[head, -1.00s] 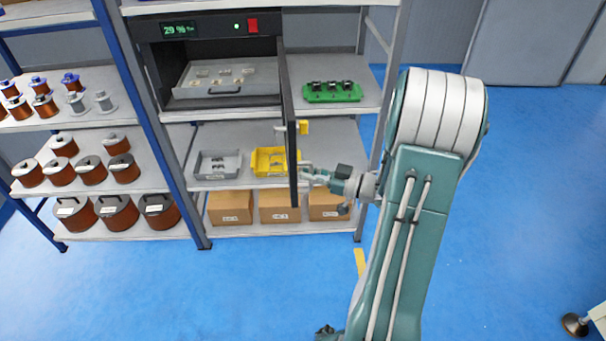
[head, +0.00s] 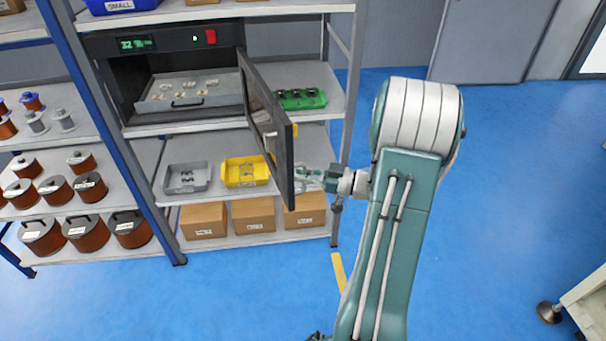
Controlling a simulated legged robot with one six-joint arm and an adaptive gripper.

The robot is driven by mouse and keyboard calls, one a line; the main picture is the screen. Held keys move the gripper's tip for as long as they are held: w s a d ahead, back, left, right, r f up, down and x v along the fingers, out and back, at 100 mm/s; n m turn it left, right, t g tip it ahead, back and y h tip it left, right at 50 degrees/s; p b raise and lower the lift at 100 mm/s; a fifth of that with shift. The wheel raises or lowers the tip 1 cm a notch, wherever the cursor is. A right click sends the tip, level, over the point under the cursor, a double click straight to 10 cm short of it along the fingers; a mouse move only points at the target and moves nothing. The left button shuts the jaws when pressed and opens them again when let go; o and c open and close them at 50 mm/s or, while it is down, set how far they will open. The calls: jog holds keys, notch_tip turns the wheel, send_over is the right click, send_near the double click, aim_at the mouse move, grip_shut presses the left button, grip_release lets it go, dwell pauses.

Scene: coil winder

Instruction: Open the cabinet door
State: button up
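The dark cabinet (head: 112,66) sits on the upper shelf of the rack, with a lit display and a red switch on its top panel. Its door (head: 262,108) is hinged on the right and stands wide open, swung out toward me. Inside is a grey drawer tray (head: 160,93) with small parts. My gripper (head: 306,173) is at the right of the door's lower free edge, close to its outer face. The door hides part of the fingertips, so I cannot tell their opening or contact.
A green tray (head: 301,99) is on the shelf behind the door. Below are a grey bin (head: 187,178), a yellow bin (head: 246,172) and cardboard boxes (head: 204,220). Copper spools (head: 40,236) fill the left rack. The blue floor in front is clear.

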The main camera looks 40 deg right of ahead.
jog(key=shift+o, duration=1.3)
jog(key=shift+d, duration=0.1)
jog(key=v, duration=1.2)
jog(key=shift+s, duration=0.1)
